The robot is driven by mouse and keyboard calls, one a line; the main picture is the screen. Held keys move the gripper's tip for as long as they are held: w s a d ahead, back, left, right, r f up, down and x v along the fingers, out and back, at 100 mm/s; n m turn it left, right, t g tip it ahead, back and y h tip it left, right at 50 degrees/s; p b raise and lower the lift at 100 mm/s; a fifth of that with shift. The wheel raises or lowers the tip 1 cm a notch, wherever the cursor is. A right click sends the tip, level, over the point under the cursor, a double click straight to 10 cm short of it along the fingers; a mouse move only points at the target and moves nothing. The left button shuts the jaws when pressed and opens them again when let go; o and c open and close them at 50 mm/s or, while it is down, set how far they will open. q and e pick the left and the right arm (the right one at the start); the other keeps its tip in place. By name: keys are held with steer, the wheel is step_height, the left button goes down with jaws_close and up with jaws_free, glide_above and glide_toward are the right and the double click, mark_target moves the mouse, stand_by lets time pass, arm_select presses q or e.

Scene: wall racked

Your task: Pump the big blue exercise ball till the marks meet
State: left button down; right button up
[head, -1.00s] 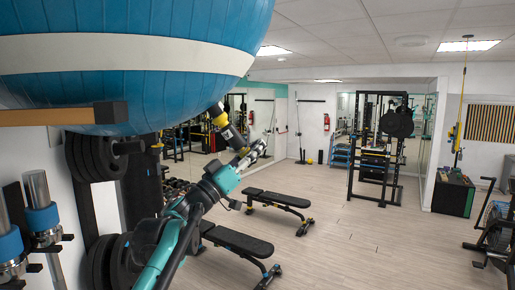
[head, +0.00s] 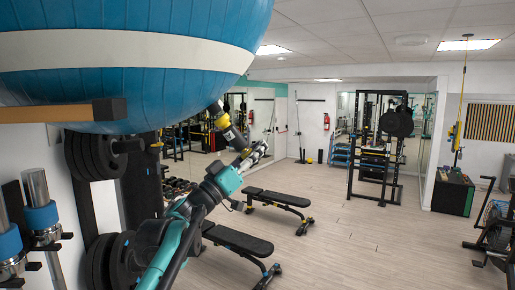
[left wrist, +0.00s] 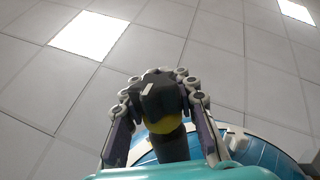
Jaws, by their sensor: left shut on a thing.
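The big blue exercise ball (head: 150,95) with a pale band fills the upper left of the head view. It also shows at the bottom right of the left wrist view (left wrist: 265,146). A black-and-yellow pump (head: 231,132) stands tilted at the ball's lower right side; I cannot tell how it joins the ball. My left gripper (head: 256,153) is shut on the pump. In the left wrist view its fingers (left wrist: 165,80) curl around the pump's black end (left wrist: 158,100), with a yellow band below. I cannot make out any marks. My right gripper is out of view.
A wooden bar with a black end (head: 60,113) runs under the ball. Two benches (head: 238,240) and a power rack (head: 375,150) stand beyond. The middle floor is clear.

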arm_select(q)
steer(key=d+f+b, duration=0.3)
steer(key=d+f, duration=0.1)
steer(key=f, duration=0.1)
steer(key=shift+w+f, duration=0.25)
steer(key=shift+f, duration=0.15)
step_height(320, 180, down, 34)
steer(key=b, duration=3.4)
